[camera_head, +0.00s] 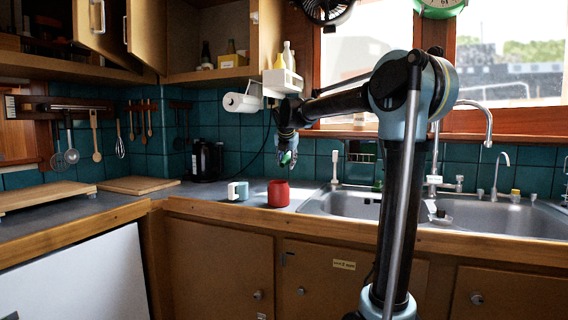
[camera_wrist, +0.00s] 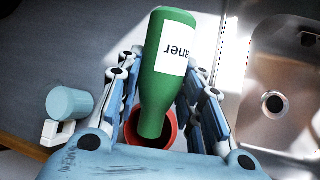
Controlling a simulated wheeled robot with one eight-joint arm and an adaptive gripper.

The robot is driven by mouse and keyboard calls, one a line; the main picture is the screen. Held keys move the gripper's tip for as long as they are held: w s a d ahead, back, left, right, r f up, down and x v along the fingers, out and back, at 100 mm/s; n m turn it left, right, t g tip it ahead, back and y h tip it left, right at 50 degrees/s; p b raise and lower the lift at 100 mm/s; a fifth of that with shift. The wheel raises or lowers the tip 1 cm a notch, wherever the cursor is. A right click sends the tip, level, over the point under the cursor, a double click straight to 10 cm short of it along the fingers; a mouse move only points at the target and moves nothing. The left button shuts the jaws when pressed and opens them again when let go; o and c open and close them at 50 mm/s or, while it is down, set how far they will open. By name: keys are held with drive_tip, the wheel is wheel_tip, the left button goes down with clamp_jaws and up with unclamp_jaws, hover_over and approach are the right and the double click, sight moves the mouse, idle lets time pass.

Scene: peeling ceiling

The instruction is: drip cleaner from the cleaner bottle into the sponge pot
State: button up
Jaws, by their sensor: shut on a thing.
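The cleaner bottle (camera_wrist: 163,85) is green with a white label reading "aner". My gripper (camera_wrist: 168,78) is shut on it, with fingers on both sides. In the wrist view its narrow neck points toward the bottom of the picture and overlaps the dark opening of the red sponge pot (camera_wrist: 172,136). In the head view my gripper (camera_head: 287,142) holds the bottle (camera_head: 288,158) above the red pot (camera_head: 278,193), apart from it. The pot stands upright on the counter. Whether any liquid falls cannot be seen, and the pot's inside is mostly hidden.
The metal sink (camera_head: 345,205) is to the right. A black kettle (camera_head: 207,160) and cutting boards (camera_head: 138,185) are farther left. A paper roll (camera_head: 240,103) hangs on the wall behind.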

sight(283, 166)
drive_tip(key=shift+s+a+f, duration=0.1)
drive_tip(key=shift+a, duration=0.55)
drive_tip(key=shift+s+a+f+n+t+h, duration=0.1)
drive_tip(key=shift+s+f+n+t+h, duration=0.15)
drive_tip(key=shift+f+t, duration=0.5)
drive_tip(key=shift+s+a+f+n+t+h, duration=0.15)
drive_tip(key=shift+s+f+t+h, duration=0.15)
drive_tip(key=shift+t, duration=0.85)
drive_tip(key=shift+d, duration=0.1)
idle(1.4)
drive_tip(key=shift+w+d+f+g, duration=0.1)
drive_tip(key=shift+w+f+g, duration=0.1)
drive_tip(key=shift+g, duration=0.2)
drive_tip(key=shift+w+f+m+g+y, duration=0.15)
drive_tip(key=shift+f+g+y, duration=0.2)
drive_tip(key=shift+g, duration=0.4)
drive_tip(key=shift+w+f+m+g+y, duration=0.1)
drive_tip(key=shift+f+m+g+y, duration=0.15)
drive_tip(key=shift+g, duration=0.5)
